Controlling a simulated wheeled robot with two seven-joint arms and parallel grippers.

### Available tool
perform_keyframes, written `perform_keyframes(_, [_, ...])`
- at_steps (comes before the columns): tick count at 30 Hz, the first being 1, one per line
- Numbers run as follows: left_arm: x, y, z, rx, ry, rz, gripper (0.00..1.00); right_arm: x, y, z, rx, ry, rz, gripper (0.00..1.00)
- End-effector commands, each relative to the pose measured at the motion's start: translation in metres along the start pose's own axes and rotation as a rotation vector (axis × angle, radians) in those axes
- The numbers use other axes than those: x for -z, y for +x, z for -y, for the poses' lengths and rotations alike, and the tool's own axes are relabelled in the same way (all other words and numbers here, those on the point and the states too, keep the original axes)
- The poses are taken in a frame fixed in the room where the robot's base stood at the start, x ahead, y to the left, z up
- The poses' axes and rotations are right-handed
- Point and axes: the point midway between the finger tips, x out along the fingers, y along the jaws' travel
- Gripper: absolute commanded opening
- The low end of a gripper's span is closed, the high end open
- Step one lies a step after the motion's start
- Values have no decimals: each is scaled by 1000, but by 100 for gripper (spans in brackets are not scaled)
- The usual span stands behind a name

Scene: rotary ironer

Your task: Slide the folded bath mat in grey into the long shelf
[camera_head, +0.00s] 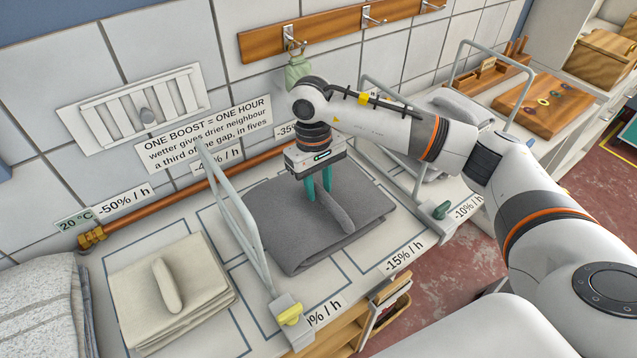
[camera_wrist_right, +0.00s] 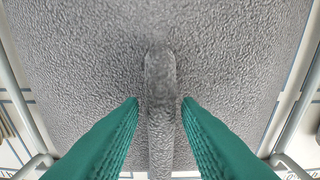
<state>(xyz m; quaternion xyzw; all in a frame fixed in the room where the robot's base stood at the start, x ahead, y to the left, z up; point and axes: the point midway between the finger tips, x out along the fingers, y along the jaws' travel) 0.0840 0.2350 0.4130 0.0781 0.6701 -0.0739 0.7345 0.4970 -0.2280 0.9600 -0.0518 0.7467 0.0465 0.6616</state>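The folded grey bath mat (camera_head: 290,228) lies flat on the white counter, between two upright metal hoops. A raised, rounded grey ridge (camera_head: 338,212) stands up from its top; the ridge also shows in the right wrist view (camera_wrist_right: 160,75). My right gripper (camera_head: 319,192) points down over the mat, its teal fingers on either side of the ridge. In the right wrist view the fingers (camera_wrist_right: 160,101) are apart, with a gap between each fingertip and the ridge. My left gripper is out of view. I cannot tell which surface is the long shelf.
A folded cream cloth (camera_head: 205,285) with its own ridge lies left of the near hoop (camera_head: 245,215). A grey towel (camera_head: 38,310) is at far left. More grey cloth (camera_head: 455,108) lies beyond the second hoop. Wooden compartments (camera_head: 388,292) show below the counter's front edge.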

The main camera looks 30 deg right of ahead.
Motion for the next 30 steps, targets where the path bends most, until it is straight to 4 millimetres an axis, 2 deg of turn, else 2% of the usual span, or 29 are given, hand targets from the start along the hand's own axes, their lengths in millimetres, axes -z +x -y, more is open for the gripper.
perform_keyframes(1, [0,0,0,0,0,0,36,0,0,0,0,0,0,39])
perform_keyframes(2, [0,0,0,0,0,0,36,0,0,0,0,0,0,43])
perform_keyframes(10, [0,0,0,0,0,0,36,0,1,0,1,0,-3,43])
perform_keyframes(14, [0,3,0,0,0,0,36,-1,-8,0,1,1,2,43])
perform_keyframes(17, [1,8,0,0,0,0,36,-1,-23,0,0,0,5,43])
perform_keyframes(24, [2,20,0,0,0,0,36,-1,-76,0,1,1,5,43])
perform_keyframes(30, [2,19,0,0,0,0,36,0,-110,0,2,0,2,43])
